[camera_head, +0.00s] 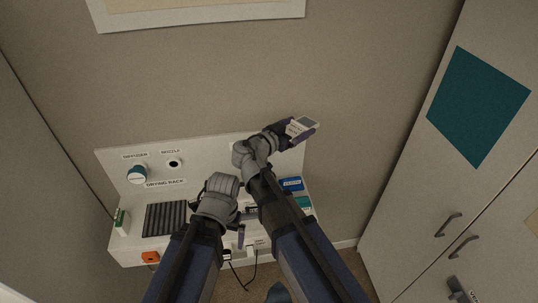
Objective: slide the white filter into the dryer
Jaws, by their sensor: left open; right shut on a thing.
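A small white framed piece with a grey panel, likely the white filter (302,126), is held tilted in my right gripper (288,131). The gripper is shut on it, in front of the wall, above the right end of the white bench. My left gripper (240,232) is open and low over the bench front, apart from the filter. I cannot pick out the dryer for sure; my arms cover the middle of the bench, where part of a dark-labelled unit shows between them.
A blue box (291,184) and a teal item (303,202) sit at right. A cabinet (400,210) stands right; cables hang below.

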